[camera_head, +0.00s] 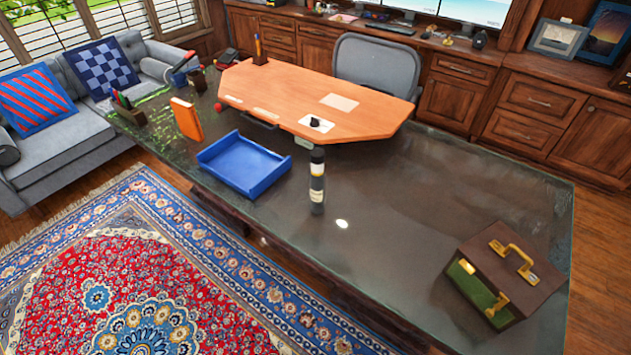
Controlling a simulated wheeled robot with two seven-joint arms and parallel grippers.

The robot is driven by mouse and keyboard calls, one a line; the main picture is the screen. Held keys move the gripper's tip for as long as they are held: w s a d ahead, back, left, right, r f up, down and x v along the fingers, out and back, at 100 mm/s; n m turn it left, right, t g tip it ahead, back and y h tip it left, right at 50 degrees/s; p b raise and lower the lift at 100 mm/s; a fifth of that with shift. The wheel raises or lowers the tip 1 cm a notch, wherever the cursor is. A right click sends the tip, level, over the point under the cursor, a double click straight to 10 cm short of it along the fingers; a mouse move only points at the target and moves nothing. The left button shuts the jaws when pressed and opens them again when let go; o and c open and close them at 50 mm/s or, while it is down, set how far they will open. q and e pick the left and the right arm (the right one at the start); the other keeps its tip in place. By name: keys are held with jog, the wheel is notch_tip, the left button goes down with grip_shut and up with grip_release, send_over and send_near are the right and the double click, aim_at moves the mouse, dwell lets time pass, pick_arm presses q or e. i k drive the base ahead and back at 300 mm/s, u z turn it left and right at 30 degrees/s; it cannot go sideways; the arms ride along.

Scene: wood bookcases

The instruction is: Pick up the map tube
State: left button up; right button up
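A dark upright cylinder with a pale band around its middle, which looks like the map tube (317,182), stands on the dark glossy desk (400,220). It is right of the blue tray and just in front of the orange-brown desktop piece. Nothing touches it that I can see. Neither of my grippers shows in the head view.
A blue tray (243,166) lies left of the tube. An orange book (187,119) stands behind the tray. A brown and green case with a gold handle (507,272) sits at the desk's right end. An orange-brown desktop piece (290,88) lies behind. The desk between tube and case is clear.

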aim_at(317, 206)
jog(key=u, duration=1.95)
jog(key=k, duration=0.95)
jog(key=z, duration=1.9)
jog(key=i, duration=0.5)
jog(key=u, duration=0.1)
